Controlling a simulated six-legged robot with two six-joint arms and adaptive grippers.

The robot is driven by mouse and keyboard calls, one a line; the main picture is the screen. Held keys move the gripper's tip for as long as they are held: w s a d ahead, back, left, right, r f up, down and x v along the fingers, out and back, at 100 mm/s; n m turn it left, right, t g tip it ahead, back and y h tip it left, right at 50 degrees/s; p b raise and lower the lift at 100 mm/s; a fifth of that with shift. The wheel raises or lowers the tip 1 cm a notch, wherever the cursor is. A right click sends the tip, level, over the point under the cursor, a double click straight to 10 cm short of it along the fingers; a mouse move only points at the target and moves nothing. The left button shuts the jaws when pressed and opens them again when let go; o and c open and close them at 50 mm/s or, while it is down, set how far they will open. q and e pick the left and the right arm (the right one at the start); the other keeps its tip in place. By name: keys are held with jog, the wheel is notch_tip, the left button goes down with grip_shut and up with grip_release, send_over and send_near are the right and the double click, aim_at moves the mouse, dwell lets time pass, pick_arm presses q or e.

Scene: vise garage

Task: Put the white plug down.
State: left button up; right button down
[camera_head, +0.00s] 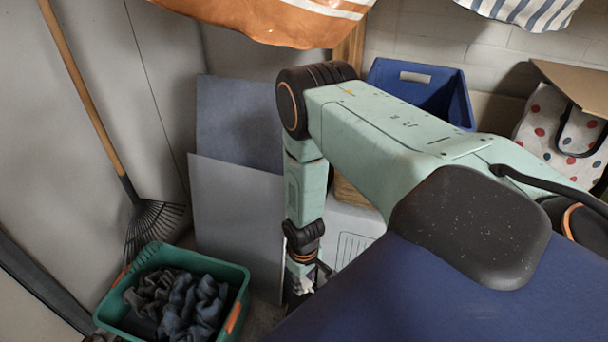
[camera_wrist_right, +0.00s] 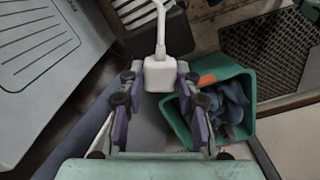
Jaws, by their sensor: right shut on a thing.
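The white plug (camera_wrist_right: 160,76) is a small block with a white cord rising from its far side in the right wrist view. My right gripper (camera_wrist_right: 158,90) is shut on it, with one finger on either side. In the head view my right gripper (camera_head: 303,283) hangs low at the end of my arm, to the right of the green crate, and only a bit of white shows at its fingers. The plug appears held above the floor, but its height is hard to tell. My left gripper is not in view.
A green crate (camera_head: 239,318) with dark cloths stands near the gripper, also in the wrist view (camera_wrist_right: 241,83). Grey panels (camera_head: 235,215) lean behind it. A rake (camera_head: 88,100) leans on the wall. A blue bin (camera_head: 455,97) and dotted bag (camera_head: 545,125) are at back right.

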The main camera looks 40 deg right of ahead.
jog(key=shift+f+b, duration=3.25)
jog(key=shift+f, duration=0.7)
jog(key=shift+f, duration=0.15)
jog(key=c, duration=1)
grip_release()
jog(key=shift+o, duration=0.2)
